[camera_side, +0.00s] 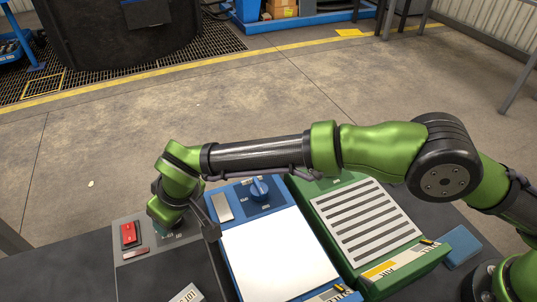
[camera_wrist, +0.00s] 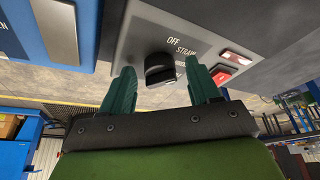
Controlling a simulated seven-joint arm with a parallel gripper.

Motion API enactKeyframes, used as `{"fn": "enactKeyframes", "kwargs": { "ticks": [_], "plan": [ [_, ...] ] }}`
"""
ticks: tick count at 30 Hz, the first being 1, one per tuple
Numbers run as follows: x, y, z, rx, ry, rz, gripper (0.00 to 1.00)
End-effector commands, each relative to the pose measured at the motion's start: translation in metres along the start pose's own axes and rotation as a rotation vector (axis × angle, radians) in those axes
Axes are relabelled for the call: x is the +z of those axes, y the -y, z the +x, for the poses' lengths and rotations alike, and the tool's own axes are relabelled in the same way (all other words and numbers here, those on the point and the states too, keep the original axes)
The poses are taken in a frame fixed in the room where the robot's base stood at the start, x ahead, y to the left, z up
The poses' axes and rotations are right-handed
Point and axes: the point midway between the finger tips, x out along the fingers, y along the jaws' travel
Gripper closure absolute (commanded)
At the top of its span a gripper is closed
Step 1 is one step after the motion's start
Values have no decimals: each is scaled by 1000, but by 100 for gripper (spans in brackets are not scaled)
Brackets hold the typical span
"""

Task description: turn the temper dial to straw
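The temper dial (camera_wrist: 159,68) is a black round knob on a grey panel (camera_wrist: 140,32) in the wrist view. The panel carries the labels OFF and STRAW beside the knob, and a third label is partly covered. I cannot make out which mark the knob points to. My gripper (camera_wrist: 160,78) is open, with one teal finger on each side of the knob. I cannot tell whether either finger touches it. In the side view my gripper stands over the grey panel (camera_side: 125,258) and hides the knob.
A red switch (camera_side: 129,234) sits on the panel, left of my gripper in the side view.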

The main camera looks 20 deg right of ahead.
Motion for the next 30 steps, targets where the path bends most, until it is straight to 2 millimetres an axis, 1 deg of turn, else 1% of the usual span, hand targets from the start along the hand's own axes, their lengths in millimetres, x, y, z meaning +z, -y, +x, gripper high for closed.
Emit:
{"fn": "enactKeyframes", "kwargs": {
  "ticks": [9,11,14,17,27,30],
  "plan": [
    [0,0,-2,0,-2,-2,37],
    [-1,0,-5,-1,-3,-2,37],
    [-1,0,-19,-1,-5,-2,37],
    [-2,0,-40,-2,-7,-2,37],
    [-1,0,-123,-1,-6,-2,37],
    [0,0,-142,-1,-4,-2,37]
  ]
}}
